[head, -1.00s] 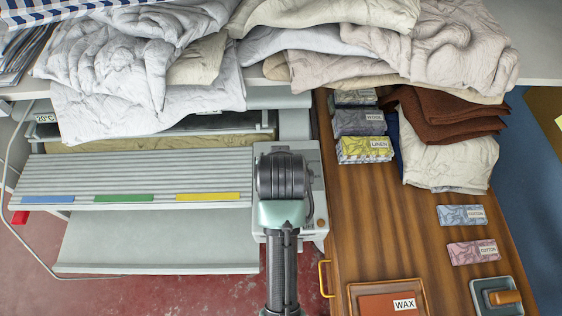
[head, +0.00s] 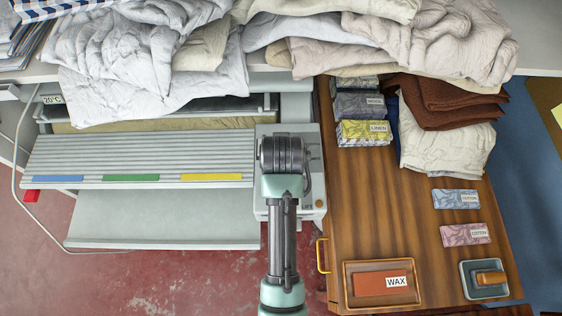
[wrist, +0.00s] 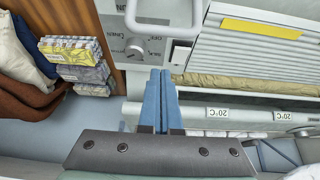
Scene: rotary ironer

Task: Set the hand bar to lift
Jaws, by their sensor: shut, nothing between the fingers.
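The ironer's control box (head: 313,160) stands at the right end of the slatted board, mostly covered by my arm in the head view. Small lettering that looks like "LIFT" shows on its lower right. In the wrist view a white U-shaped bar (wrist: 162,33), which looks like the hand bar, spans the box top beside a round dial (wrist: 135,47). My gripper (wrist: 161,72) is shut and empty, its blue fingers pointing toward the box. The tips appear just short of the bar; I cannot tell whether they touch it. The head view hides the fingers behind my arm.
The slatted board (head: 140,155) with coloured strips lies left of the box. A wooden counter (head: 375,215) with packets, a wax tray (head: 347,290) and folded cloth is at right. Heaped linen (head: 150,75) overhangs the back. Red floor is open in front.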

